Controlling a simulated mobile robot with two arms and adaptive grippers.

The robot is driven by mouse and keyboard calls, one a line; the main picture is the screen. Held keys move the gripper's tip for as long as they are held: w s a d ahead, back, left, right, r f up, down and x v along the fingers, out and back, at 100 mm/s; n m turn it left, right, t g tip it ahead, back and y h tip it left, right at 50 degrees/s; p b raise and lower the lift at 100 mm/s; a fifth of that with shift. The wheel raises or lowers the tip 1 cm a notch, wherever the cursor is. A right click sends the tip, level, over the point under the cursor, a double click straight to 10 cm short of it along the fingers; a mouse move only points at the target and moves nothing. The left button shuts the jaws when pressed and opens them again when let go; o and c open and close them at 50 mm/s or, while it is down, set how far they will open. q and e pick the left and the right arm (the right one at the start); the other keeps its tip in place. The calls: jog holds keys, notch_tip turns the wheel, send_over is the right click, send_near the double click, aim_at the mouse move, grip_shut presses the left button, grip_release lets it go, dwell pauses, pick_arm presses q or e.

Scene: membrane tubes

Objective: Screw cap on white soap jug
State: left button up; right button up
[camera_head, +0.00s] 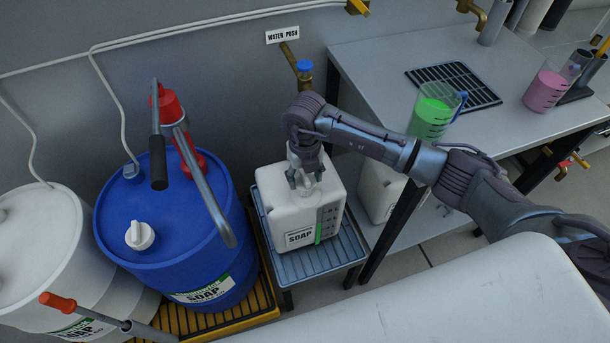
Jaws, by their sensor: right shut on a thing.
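The white soap jug (292,217) stands upright on a blue-grey slatted stand in the middle of the view, its SOAP label facing me. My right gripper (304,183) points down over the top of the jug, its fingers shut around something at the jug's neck. The fingers and wrist largely hide what they hold; it appears to be the white cap. I cannot tell how far the cap sits on the neck. My left gripper is not in view.
A metal table (390,60) at right holds a green-filled pitcher (432,117) and a pink-filled one (545,92). A water tap (303,68) is on the wall behind. Another white jug (382,190) sits under the table.

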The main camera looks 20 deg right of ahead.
jog(key=shift+f, duration=0.1)
dwell(0.5)
jog(key=o, duration=1)
jog(key=shift+r+p, duration=2.4)
jog(key=shift+r, duration=1.2)
jog(key=shift+s+f, duration=0.1)
jog(key=shift+f, duration=0.05)
